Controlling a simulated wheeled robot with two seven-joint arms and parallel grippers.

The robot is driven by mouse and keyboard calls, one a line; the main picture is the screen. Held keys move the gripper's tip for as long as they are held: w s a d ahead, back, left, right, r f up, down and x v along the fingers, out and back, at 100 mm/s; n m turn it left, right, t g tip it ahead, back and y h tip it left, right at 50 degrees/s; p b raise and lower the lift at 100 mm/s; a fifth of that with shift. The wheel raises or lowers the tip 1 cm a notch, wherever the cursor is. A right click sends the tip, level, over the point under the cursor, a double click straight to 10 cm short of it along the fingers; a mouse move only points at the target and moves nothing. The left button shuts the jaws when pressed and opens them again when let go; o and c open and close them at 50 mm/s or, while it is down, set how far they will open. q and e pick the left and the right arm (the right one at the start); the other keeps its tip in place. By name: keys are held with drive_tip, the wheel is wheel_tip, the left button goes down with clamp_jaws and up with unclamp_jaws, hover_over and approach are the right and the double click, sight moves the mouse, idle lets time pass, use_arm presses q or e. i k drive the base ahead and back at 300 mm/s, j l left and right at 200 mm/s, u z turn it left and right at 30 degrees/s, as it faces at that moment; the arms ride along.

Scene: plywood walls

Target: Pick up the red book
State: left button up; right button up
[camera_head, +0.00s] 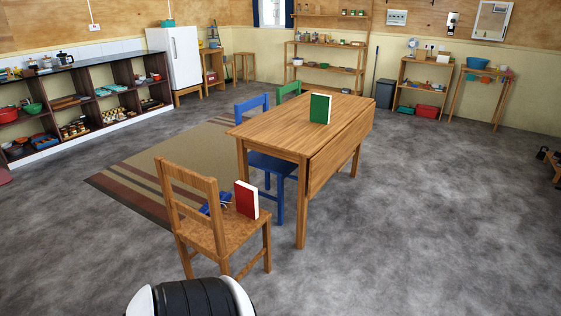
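The red book (245,200) stands upright on the seat of a wooden chair (225,229) in front of me. Its red cover faces me and its white page edges show at the right. A small blue object (214,205) lies on the seat to its left; I cannot tell what it is. A green book (319,109) stands upright on the wooden table (270,130). Neither of my grippers is in view.
Blue (254,162) and green chairs stand at the table's far left side. A striped rug (140,170) lies left of the wooden chair. Low shelves (90,100) line the left wall. Open grey floor (420,230) lies to the right.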

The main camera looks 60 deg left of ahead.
sight(247, 195)
drive_tip(key=i+u, duration=0.4)
drive_tip(key=i, duration=0.15)
drive_tip(key=i+l+u, duration=0.2)
drive_tip(key=i+u, duration=0.25)
drive_tip(key=i, duration=0.05)
